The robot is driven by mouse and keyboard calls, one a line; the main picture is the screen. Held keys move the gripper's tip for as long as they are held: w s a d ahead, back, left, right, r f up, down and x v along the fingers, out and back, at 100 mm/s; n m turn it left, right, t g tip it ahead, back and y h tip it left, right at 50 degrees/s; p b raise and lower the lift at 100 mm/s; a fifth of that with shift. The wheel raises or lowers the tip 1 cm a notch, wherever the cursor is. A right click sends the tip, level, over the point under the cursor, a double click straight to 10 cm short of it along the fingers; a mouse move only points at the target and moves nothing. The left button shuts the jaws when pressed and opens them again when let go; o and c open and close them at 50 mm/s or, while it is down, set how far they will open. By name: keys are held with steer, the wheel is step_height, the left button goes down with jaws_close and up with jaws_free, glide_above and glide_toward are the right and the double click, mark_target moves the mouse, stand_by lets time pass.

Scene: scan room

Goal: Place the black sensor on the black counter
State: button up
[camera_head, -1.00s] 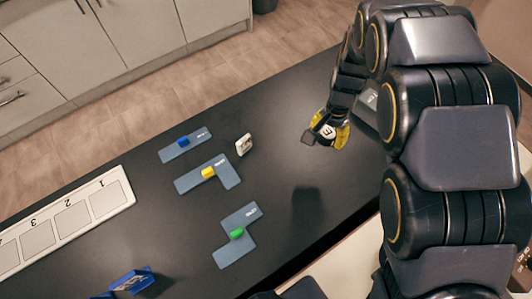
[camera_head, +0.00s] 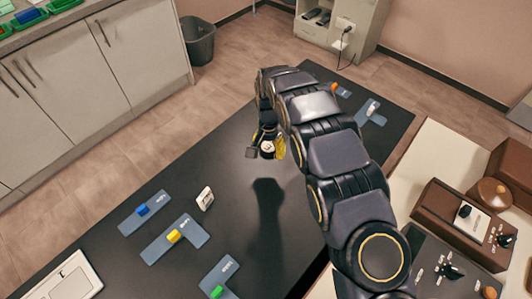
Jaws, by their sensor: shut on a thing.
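My gripper (camera_head: 264,150), with yellow sides, is shut on a small dark square piece, which looks like the black sensor (camera_head: 251,153). The piece sticks out to the left of the fingers. The gripper hangs over the black counter (camera_head: 228,150), near its middle. A shadow on the counter below suggests that the gripper and piece are above the surface, not touching it. My arm covers part of the counter to the right.
Blue-grey plates with a blue block (camera_head: 142,210), a yellow block (camera_head: 174,236) and a green block (camera_head: 217,292) lie at lower left. A small white device (camera_head: 205,198) stands near them. More plates lie at the far end. Brown equipment (camera_head: 455,220) sits at right.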

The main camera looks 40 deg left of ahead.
mark_target(266, 148)
steer(key=f, duration=0.1)
steer(key=w+a+f, duration=0.1)
steer(key=a+f, duration=0.1)
steer(key=f, duration=0.1)
steer(key=shift+w+a, duration=0.2)
steer(key=shift+w, duration=0.2)
steer(key=shift+w+a+f, duration=0.1)
steer(key=shift+w+a, duration=0.05)
steer(key=shift+a, duration=0.1)
steer(key=shift+w+a+f, duration=0.1)
steer(key=shift+f, duration=1.75)
steer(key=shift+f, duration=0.15)
steer(key=o, duration=1.1)
